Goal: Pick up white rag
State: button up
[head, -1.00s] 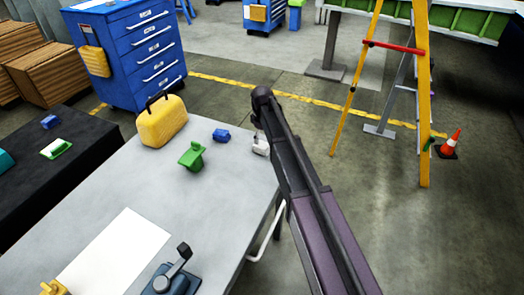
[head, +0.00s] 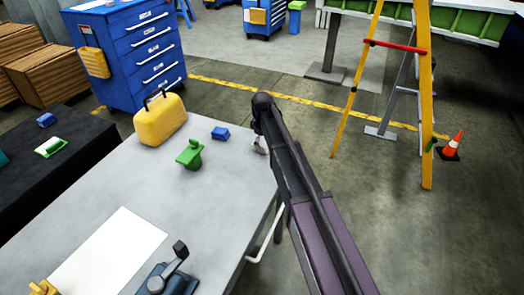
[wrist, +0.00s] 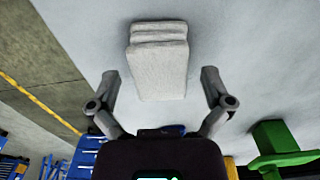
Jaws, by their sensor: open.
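A white rag (wrist: 160,62), folded into a thick block, lies on the grey table (wrist: 250,60) in the wrist view. My gripper (wrist: 159,82) is open, with one finger on each side of the rag's near part. A gap shows between the rag and each finger. I cannot tell how high the fingers are above the table. In the head view, my arm hides most of the gripper and the rag at the table's right edge.
On the table stand a yellow case (head: 160,121), a green part (head: 190,154), a small blue block (head: 220,133), a white sheet (head: 112,250) and a blue clamp-like tool (head: 168,275). A yellow ladder (head: 425,100) and an orange cone (head: 452,143) stand on the floor to the right.

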jog(key=shift+f+b, duration=0.4)
jog(key=shift+f, duration=0.3)
jog(key=c, duration=1.1)
